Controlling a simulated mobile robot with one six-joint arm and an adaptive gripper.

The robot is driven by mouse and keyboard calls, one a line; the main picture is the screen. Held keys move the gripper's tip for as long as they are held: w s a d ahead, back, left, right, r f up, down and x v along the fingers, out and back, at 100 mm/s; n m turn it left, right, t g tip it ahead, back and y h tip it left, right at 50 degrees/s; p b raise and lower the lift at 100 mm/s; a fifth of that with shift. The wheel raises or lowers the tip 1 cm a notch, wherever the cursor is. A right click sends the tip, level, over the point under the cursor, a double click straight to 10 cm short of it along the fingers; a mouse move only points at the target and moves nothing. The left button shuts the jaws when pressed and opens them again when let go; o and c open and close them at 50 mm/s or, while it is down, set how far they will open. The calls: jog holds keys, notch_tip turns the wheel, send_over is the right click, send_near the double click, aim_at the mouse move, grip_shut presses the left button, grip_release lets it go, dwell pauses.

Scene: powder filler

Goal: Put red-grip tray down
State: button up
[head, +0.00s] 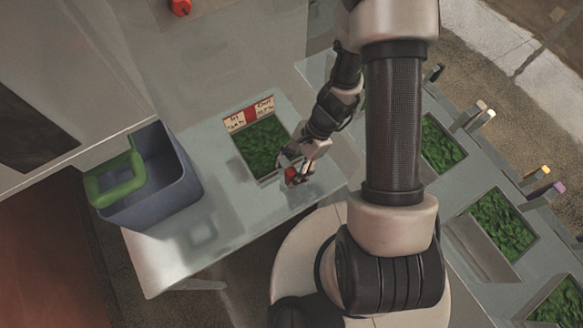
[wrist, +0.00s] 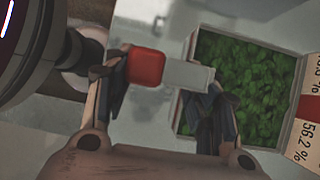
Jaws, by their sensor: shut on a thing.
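The red-grip tray (head: 276,165) is a pale, square tray filled with green leafy material. It is over the grey worktop in the head view, and part of it shows at right in the wrist view (wrist: 184,118). Its red grip (wrist: 146,66) sits on a pale handle (wrist: 188,75) at the tray's near side. My gripper (head: 295,172) is shut on this handle, with one finger on either side in the wrist view (wrist: 160,92). I cannot tell whether the tray's underside touches the worktop.
A label with red and percent figures (head: 250,113) lies along the tray's far edge. Several more green-filled trays (head: 502,222) line the right side. Bare worktop (head: 205,225) lies between bin and gripper.

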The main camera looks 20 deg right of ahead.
jog(key=shift+r, duration=0.1)
jog(key=shift+f, duration=0.25)
jog(key=o, duration=1.6)
jog(key=shift+r, duration=0.1)
